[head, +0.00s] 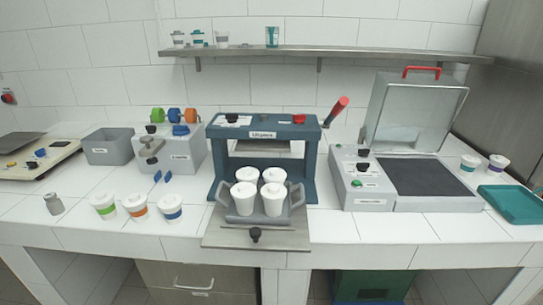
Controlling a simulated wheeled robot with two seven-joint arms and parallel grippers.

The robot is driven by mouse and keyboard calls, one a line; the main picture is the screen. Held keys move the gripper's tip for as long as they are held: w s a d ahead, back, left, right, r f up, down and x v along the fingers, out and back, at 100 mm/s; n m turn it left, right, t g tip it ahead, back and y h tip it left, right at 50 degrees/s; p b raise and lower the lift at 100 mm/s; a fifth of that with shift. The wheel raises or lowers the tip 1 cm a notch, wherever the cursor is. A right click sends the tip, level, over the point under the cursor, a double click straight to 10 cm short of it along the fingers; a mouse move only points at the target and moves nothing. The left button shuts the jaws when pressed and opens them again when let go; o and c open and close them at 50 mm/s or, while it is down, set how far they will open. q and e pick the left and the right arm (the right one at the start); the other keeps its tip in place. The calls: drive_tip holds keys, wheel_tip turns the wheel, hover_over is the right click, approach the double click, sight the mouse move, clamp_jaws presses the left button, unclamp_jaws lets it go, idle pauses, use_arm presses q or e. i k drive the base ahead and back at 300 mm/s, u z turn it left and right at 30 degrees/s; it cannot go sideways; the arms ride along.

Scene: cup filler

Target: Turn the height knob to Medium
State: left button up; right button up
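Several knobs show, and their markings are too small to read, so I cannot tell which is the height knob or its setting. The blue press (216,160) has a black knob (232,117) on its top left and a red button (299,119) on its top right. Another black knob (256,234) is on the plate in front. The grey lidded machine (370,204) at the right has a black knob (363,153) on its panel. The grey box (188,158) at the left has a dark knob (151,129) on top. Neither gripper is clearly in view.
Several white cups (274,199) stand in a grey tray (231,215) in the press. Banded cups (135,208) stand at the front left. The lid (412,110) is raised. A teal tray (515,205) lies at the right. A red-handled lever (339,107) sticks up.

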sight(231, 118)
drive_tip(key=u, duration=1.75)
drive_tip(key=i, duration=1.2)
drive_tip(key=z, duration=2.2)
